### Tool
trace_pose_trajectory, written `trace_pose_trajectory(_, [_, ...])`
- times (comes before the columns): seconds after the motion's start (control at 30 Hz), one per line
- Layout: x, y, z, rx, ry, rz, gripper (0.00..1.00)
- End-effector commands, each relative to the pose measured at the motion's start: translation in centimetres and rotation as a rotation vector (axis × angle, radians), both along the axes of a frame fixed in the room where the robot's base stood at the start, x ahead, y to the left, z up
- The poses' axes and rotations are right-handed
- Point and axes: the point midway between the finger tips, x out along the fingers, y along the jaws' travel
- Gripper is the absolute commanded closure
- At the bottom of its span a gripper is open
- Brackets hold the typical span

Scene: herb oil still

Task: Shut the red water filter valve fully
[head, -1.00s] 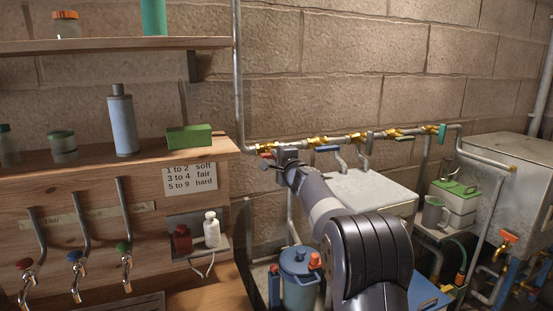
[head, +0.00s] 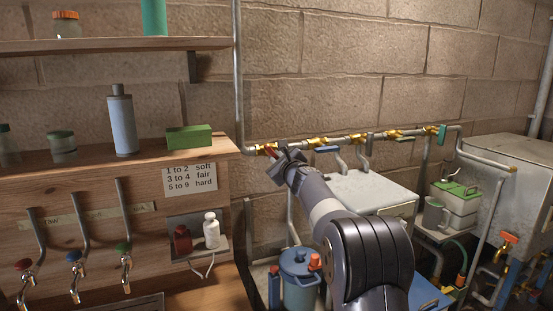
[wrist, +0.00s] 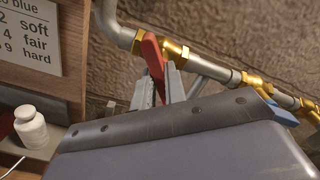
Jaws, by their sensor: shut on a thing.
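The red valve lever (wrist: 152,56) sits on a brass valve body (wrist: 176,51) at the left end of the wall pipe. In the wrist view the lever stands at a steep angle to the pipe, not in line with it. My gripper (wrist: 160,84) is shut on the lever, with one grey finger on each side. In the head view my gripper (head: 279,162) is at the pipe's left end and hides most of the lever. The lever's lower end is partly hidden between the fingers, so I cannot tell whether it is at its stop.
Further brass valves line the pipe (head: 345,138) to the right, one with a blue lever (head: 326,149). A wooden cabinet with a hardness sign (head: 190,178) stands close to the left. A white bottle (head: 212,229) is on a small shelf below. A grey box (head: 375,192) sits under the pipe.

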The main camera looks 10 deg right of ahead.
Motion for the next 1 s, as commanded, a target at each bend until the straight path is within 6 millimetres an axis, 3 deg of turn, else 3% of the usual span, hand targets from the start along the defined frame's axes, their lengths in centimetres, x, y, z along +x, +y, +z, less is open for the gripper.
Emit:
trace_pose_trajectory(0.5, [0.01,0.02,-0.07,0.457,0.093,0.001,1.0])
trace_pose_trajectory(1.0, [0.01,0.02,-0.11,0.676,0.136,0.0,1.0])
